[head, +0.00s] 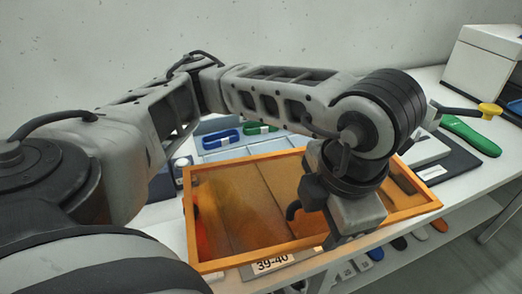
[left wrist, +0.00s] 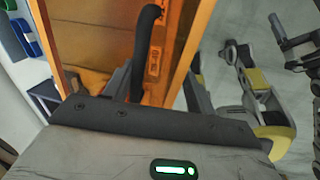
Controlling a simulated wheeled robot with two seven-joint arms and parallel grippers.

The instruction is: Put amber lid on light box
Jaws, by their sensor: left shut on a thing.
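The amber lid (head: 250,205), a see-through orange sheet in an orange frame, spans the middle of the head view, tilted in the picture. My left gripper (head: 343,238) is shut on the lid's near rim, right of its middle. In the left wrist view the orange rim (left wrist: 172,55) passes between the fingers of my left gripper (left wrist: 158,85). A light box front (head: 290,262) with a "39-40" label shows below the near rim; the lid hides most of it. I cannot tell whether the lid touches it.
Behind the lid stand pale trays with blue shoe-like pieces (head: 222,138). A green piece (head: 470,135), a dark mat (head: 445,165) and a white box (head: 483,65) lie to the right. Several coloured pieces sit on a lower shelf (head: 400,244). A white wall closes the back.

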